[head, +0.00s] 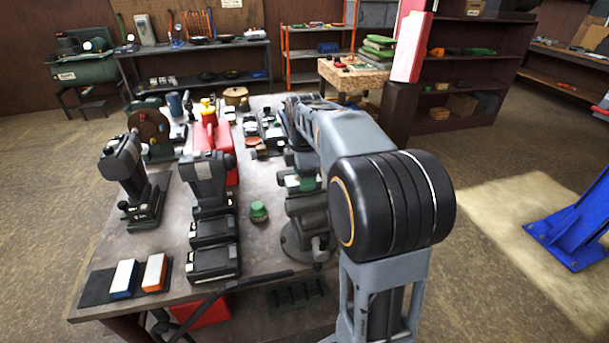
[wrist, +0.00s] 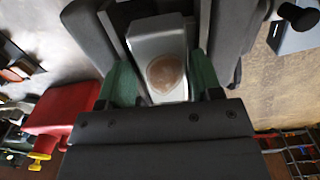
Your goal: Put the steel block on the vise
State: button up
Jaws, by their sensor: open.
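The vise (head: 308,212) is dark grey and stands on a round base at the right edge of the workbench. In the wrist view its dark body (wrist: 236,35) fills the upper middle. A pale grey metal piece with a round brown spot, which looks like the steel block (wrist: 150,42), lies over the vise. My gripper (wrist: 163,75) has green fingers, one on each side of this piece, and is open. Whether the fingers touch it I cannot tell. In the head view my arm partly hides the vise, and my gripper (head: 301,183) is small there.
A green round object (head: 258,212) stands left of the vise. Black machines (head: 212,215) and a red box (head: 206,135) crowd the workbench (head: 262,260). Blue and orange blocks (head: 125,278) lie on a dark mat at the front left.

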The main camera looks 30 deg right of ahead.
notch_tip(320, 180, up, 12)
jog(key=p, duration=0.1)
jog(key=shift+s, duration=0.2)
dwell(0.3)
jog(key=shift+r, duration=0.1)
dwell(0.4)
